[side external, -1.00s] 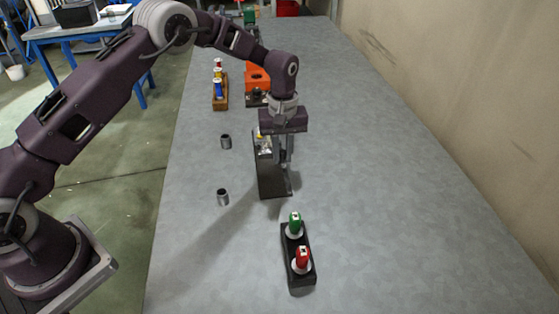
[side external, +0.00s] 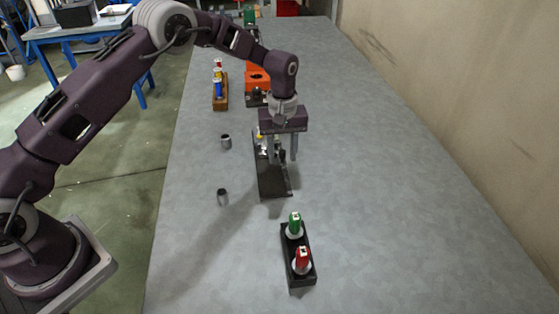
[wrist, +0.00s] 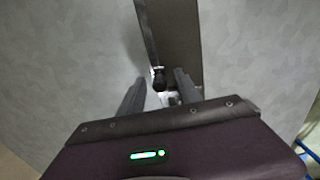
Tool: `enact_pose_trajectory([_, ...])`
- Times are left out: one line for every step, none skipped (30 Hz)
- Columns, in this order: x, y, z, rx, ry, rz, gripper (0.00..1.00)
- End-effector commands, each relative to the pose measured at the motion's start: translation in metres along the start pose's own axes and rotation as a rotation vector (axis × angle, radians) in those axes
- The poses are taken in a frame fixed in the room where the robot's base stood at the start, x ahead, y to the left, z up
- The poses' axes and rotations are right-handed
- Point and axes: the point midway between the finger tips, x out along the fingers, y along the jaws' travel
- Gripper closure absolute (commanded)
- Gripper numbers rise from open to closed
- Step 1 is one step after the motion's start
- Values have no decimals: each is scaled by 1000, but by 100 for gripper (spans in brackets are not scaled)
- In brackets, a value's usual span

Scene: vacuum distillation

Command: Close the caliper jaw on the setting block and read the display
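My gripper (side external: 281,159) points down over a long dark plate or stand (side external: 273,188) on the bench. Its two fingers are apart. In the wrist view the fingers of my gripper (wrist: 160,78) are spread, and a small black knob-like part (wrist: 158,83) shows between the tips. I cannot tell whether they touch it. A small bright metal and yellow part (side external: 260,137) shows at the far end of the plate, partly hidden by a finger. The caliper's jaw, setting block and display cannot be clearly made out.
A black holder (side external: 300,278) with a green piece (side external: 295,224) and a red piece (side external: 302,257) stands nearest. Two small metal cylinders (side external: 226,141) (side external: 222,196) stand left. A wooden rack (side external: 220,101) and an orange fixture (side external: 257,77) are farther back. The right side is clear.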

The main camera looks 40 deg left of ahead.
Motion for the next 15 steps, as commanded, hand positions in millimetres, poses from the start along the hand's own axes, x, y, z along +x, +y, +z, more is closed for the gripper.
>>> enact_pose_trajectory([0, 0, 0, 0, 0, 0, 60])
enact_pose_trajectory([0, 0, 0, 0, 0, 0, 60])
enact_pose_trajectory([0, 0, 0, 0, 0, 0, 60])
enact_pose_trajectory([-1, 0, 0, 0, 0, 0, 60])
enact_pose_trajectory([-2, 0, 0, 0, 0, 0, 60])
enact_pose_trajectory([-5, 0, 0, 0, 1, 1, 60])
enact_pose_trajectory([-9, 1, 0, 0, 2, 2, 60])
enact_pose_trajectory([-12, 1, 0, 0, 2, 2, 60])
enact_pose_trajectory([-16, 0, 0, 0, 2, 2, 60])
enact_pose_trajectory([-19, 0, 0, 0, 1, 1, 60])
enact_pose_trajectory([-22, 0, 0, 0, 1, 2, 60])
enact_pose_trajectory([-27, 0, 0, 0, 2, 2, 60])
enact_pose_trajectory([-30, 0, 0, -1, 1, 2, 60])
enact_pose_trajectory([-33, 0, 0, -1, 1, 2, 60])
enact_pose_trajectory([-37, 1, 0, -1, 1, 2, 60])
